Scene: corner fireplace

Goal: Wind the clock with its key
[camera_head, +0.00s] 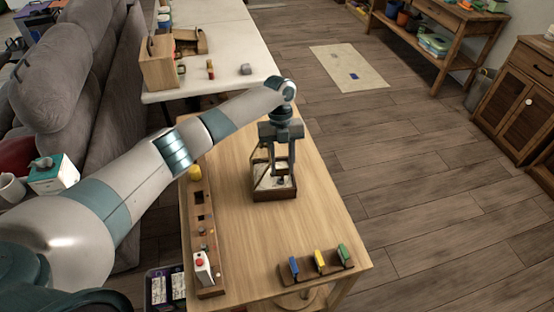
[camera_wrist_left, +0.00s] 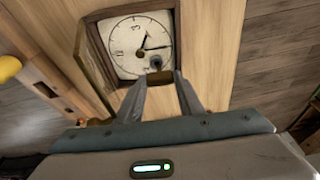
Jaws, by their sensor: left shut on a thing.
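The clock (camera_head: 274,194) stands on the wooden table in a dark brown square case. Its white face (camera_wrist_left: 126,42) with black numerals and hands shows in the left wrist view, and its framed door (camera_wrist_left: 95,62) stands open on the left. My left gripper (camera_head: 282,172) points down at the clock from above. In the left wrist view its fingers (camera_wrist_left: 160,84) are shut on a small brown-gold piece, apparently the key (camera_wrist_left: 159,77). The key's end lies at a dark round spot on the lower face; whether it is seated there I cannot tell. My right gripper is not in view.
A wooden strip (camera_head: 201,212) with holes, a yellow knob (camera_head: 195,173) and a white box with a red button (camera_head: 203,267) lies along the left edge. A rack (camera_head: 318,271) with blue, yellow and green pieces sits at the front right. The tabletop between is clear.

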